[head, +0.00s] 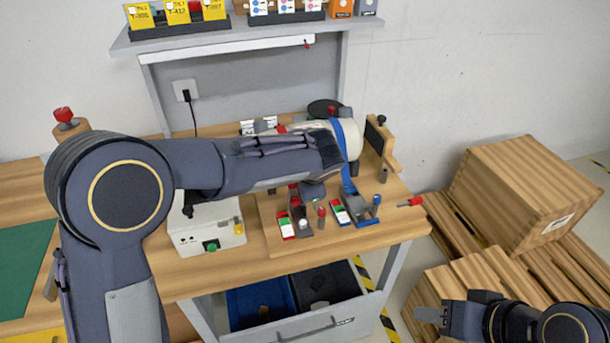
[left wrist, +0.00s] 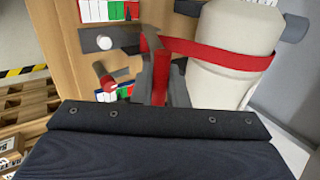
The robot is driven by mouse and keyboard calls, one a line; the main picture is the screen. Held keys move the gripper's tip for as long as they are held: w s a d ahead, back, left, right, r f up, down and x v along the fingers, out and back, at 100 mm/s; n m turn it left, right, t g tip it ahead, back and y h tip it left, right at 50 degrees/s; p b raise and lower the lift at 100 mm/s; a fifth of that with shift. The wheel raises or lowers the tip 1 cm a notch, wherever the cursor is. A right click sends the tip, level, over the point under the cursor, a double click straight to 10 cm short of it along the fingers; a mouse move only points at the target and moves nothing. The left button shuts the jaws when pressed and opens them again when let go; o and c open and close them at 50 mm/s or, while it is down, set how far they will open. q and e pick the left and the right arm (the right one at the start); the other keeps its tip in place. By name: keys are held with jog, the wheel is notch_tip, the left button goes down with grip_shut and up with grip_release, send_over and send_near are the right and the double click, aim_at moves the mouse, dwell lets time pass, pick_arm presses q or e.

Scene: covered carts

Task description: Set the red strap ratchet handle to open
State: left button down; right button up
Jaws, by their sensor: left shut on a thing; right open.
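The red strap (left wrist: 225,52) runs over a white cylinder (left wrist: 236,80) in the left wrist view. Its grey ratchet (left wrist: 148,42) sits at the strap's end on the wooden board. My left gripper (left wrist: 163,88) is shut on the red ratchet handle (left wrist: 160,72), which shows between its fingers. In the head view my left gripper (head: 310,193) is above the red-marked ratchet plate (head: 286,226), and my arm hides most of the red strap. The handle's exact angle is hard to tell. My right gripper (head: 432,315) is open and empty at the lower right, away from the cart.
A blue strap (head: 347,172) with its blue ratchet (head: 362,207) lies just right. A red-knobbed pin (head: 321,212) stands between the ratchets. A white box (head: 207,235) with a green button is on the left. Wooden crates (head: 522,190) fill the right floor.

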pick_arm(q)
jog(key=w+a, duration=0.2)
jog(key=w, duration=0.5)
jog(key=shift+w+a+p, duration=0.25)
jog(key=shift+a+p, duration=0.05)
jog(key=shift+p, duration=0.1)
dwell(0.3)
